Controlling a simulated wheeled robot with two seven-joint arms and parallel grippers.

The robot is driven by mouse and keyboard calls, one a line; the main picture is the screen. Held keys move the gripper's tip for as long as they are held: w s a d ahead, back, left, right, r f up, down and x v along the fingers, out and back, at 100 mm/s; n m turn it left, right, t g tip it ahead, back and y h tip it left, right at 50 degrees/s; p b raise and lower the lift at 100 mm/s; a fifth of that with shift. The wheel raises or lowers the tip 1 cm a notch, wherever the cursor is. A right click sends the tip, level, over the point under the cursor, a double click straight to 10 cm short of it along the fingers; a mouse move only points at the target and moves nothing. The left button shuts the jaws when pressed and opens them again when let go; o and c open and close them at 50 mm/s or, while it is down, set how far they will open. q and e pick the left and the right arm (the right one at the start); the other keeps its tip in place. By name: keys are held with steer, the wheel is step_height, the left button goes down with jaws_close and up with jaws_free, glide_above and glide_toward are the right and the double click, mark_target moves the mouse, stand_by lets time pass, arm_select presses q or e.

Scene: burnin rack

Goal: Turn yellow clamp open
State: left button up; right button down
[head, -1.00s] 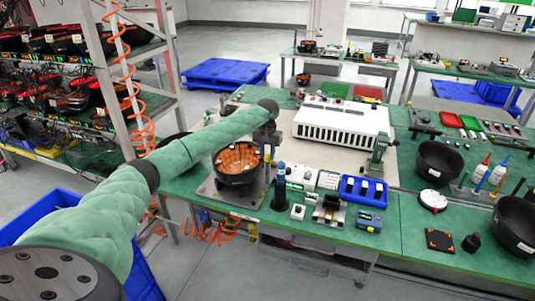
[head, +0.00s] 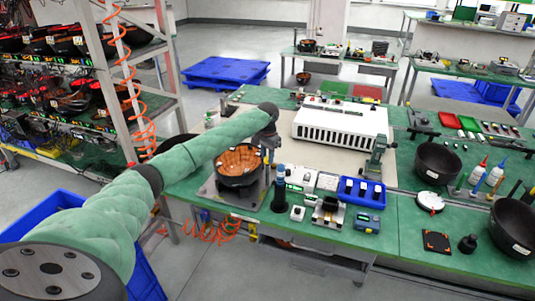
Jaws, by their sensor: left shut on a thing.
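My left arm reaches in from the left to a fixture (head: 212,190) on the green bench. The fixture holds a black bowl (head: 236,178) with a copper-brown inside. My left gripper (head: 268,146) points down at the bowl's right rim, beside the fixture's upright. It is shut on the yellow clamp (head: 266,158), of which only a small yellow bit shows. The fingertips and most of the clamp are too small and hidden to make out how far it is turned. My right gripper is not in view.
A white vented box (head: 340,122) stands behind the fixture. Black bowls (head: 438,162) are farther right. A rack of lit bowls stands at the left.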

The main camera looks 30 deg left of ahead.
arm_select(q)
steer(key=m, duration=0.3)
steer(key=shift+r+p, duration=0.1)
steer(key=shift+p, duration=0.25)
steer(key=m, duration=0.3)
steer(key=shift+m, duration=0.3)
steer(key=shift+m+p, duration=0.35)
steer(key=shift+m, duration=2.45)
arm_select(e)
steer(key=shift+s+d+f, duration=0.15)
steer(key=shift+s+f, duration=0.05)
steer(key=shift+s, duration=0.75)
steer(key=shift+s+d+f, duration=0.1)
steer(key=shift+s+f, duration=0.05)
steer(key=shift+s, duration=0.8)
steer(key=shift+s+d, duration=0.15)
arm_select(q)
steer(key=o, duration=1)
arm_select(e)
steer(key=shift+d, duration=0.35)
